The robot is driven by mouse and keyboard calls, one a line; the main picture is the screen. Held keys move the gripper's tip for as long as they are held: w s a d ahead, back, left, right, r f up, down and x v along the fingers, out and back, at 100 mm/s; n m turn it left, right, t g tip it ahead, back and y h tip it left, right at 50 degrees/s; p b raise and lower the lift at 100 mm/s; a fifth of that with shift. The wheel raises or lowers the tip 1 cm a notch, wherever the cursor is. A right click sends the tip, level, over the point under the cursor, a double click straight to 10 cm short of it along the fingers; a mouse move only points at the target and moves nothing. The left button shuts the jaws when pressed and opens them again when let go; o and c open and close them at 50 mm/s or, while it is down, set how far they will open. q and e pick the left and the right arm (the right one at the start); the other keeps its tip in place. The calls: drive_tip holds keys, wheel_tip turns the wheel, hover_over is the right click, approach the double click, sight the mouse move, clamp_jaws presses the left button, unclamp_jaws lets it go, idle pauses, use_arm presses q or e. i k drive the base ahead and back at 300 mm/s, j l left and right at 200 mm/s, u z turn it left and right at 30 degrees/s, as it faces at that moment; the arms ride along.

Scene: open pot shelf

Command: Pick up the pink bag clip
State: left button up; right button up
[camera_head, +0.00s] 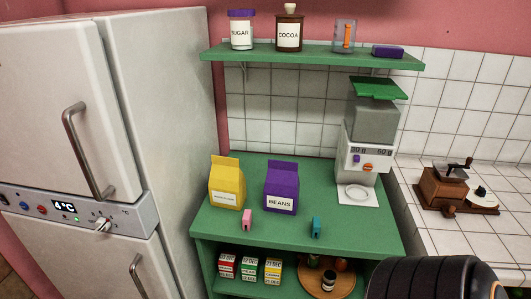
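The pink bag clip (247,220) stands on the green top of the pot shelf (280,237), just in front and to the right of the yellow bag (227,183). It is apart from the bag, and nothing covers it. A teal clip (316,228) stands to its right, in front of the purple beans bag (281,187). Neither of my grippers shows in this view. A black, rounded part at the lower right looks like one of my own arm links.
A coffee grinder (371,138) stands at the back right of the green top. A wall shelf (312,55) with jars hangs above. Small boxes (250,268) and a round wooden tray (312,285) are below. A fridge (165,110) stands on the left.

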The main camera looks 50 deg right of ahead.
sight(247, 218)
drive_tip(key=i+j+z, duration=0.25)
drive_tip(key=z, duration=0.25)
drive_tip(key=i+j+z, duration=0.15)
drive_tip(key=j+z, duration=0.2)
drive_tip(key=z, duration=0.15)
